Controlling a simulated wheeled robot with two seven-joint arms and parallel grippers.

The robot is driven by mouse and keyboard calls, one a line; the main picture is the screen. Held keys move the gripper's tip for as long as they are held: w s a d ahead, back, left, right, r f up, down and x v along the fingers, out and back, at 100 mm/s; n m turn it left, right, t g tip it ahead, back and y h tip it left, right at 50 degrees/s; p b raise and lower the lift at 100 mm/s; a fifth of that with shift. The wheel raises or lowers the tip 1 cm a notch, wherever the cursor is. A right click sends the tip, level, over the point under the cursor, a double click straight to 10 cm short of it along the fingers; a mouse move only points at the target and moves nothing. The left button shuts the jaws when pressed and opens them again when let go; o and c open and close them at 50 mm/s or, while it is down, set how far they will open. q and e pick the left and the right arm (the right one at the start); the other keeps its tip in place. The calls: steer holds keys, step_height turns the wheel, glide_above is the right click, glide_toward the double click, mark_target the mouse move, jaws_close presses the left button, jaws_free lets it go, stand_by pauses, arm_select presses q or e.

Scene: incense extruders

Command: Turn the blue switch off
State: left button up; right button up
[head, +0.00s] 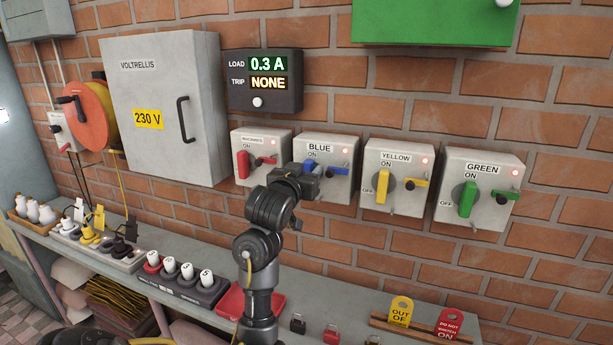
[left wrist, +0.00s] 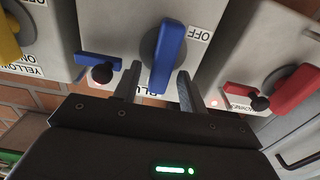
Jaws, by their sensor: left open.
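The blue switch box (head: 343,190) hangs on the brick wall, second from left in the row. My left gripper (head: 312,170) is in front of it and hides much of its face. In the left wrist view, which is upside down, the blue handle (left wrist: 167,52) points along the box toward the BLUE label, away from the OFF mark. The open fingers of my left gripper (left wrist: 157,90) sit on either side of the handle's end, with no clear contact. A small blue lever (left wrist: 98,62) with a dark knob is beside it. My right gripper is not in view.
A red-handled switch (head: 243,163), a yellow one (head: 382,186) and a green one (head: 468,199) flank the blue one closely. A display (head: 264,80) above reads 0.3 A and TRIP NONE. The bench (head: 300,290) below holds plugs, padlocks and tags.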

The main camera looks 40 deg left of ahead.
arm_select(q)
jaws_close()
stand_by(0.4)
steer(key=shift+w+d+f+m+b, duration=0.1)
steer(key=shift+d+f+m+b, duration=0.55)
steer(key=shift+m, duration=2.3)
steer(key=shift+w+f+m+b, duration=0.15)
steer(key=shift+m+b, duration=1.05)
steer(key=shift+m, duration=1.8)
steer(key=shift+w+d+f+m+b, duration=0.2)
steer(key=shift+m+b, duration=0.75)
steer(key=shift+m, duration=2)
steer(key=shift+s+d+f, duration=0.1)
jaws_free()
